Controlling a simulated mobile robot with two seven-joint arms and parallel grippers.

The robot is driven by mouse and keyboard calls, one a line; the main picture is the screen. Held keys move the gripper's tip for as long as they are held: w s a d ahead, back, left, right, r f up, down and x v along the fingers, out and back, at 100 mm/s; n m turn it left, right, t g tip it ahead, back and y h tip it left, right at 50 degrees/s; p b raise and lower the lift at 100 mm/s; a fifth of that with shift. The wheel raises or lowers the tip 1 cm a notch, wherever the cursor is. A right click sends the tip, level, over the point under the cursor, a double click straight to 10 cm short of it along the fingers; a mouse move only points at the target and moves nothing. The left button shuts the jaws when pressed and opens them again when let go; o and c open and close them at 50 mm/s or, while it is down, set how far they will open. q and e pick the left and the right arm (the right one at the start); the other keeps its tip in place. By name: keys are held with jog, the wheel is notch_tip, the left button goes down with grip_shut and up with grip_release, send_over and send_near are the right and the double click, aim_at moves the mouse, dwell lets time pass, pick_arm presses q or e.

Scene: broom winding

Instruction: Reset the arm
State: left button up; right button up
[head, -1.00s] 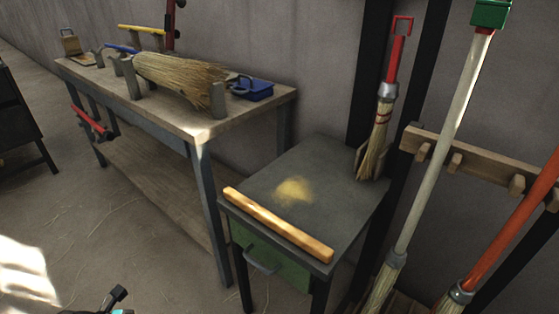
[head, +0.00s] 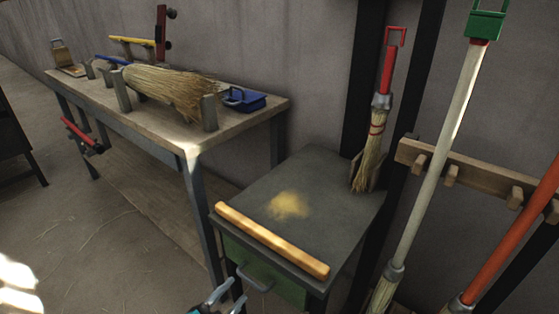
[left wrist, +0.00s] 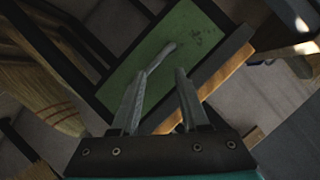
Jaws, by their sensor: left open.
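My left gripper (head: 218,300) shows at the bottom edge of the head view, in front of the small dark table with the green drawer (head: 262,270). In the left wrist view its two fingers (left wrist: 160,74) are apart with nothing held between them. They point toward the green drawer front (left wrist: 185,50) and its grey handle (left wrist: 163,57); whether they touch the handle I cannot tell, but they seem apart from it. My right gripper is not in view.
A wooden bar (head: 270,240) lies along the small table's front edge, with yellowish dust (head: 289,205) behind it. A workbench (head: 185,135) at left holds a straw bundle (head: 170,85) and a blue box (head: 245,100). Brooms hang at right by a wooden rack (head: 480,180).

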pick_arm(q)
jog(key=s+a+n+g+y, duration=0.2)
jog(key=s+a+n+g, duration=0.15)
jog(key=s+n, duration=0.35)
jog(key=s+a+n+g+y, duration=0.25)
jog(key=s+n+g, duration=0.2)
jog(key=s, duration=0.45)
notch_tip(320, 180, down, 13)
jog(key=s+a+g+p, duration=0.1)
jog(key=p, duration=0.6)
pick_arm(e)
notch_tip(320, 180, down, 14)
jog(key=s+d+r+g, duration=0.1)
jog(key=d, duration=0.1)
pick_arm(q)
jog(key=s+a+f+p, duration=0.3)
jog(key=s, duration=0.3)
jog(key=s+a+f+g+y+p, duration=0.1)
jog(key=s+a+f+p, duration=0.2)
jog(key=s, duration=0.4)
jog(key=shift+a+f+m+p, duration=0.15)
jog(key=shift+f+m+p, duration=0.2)
jog(key=shift+f+p, duration=0.15)
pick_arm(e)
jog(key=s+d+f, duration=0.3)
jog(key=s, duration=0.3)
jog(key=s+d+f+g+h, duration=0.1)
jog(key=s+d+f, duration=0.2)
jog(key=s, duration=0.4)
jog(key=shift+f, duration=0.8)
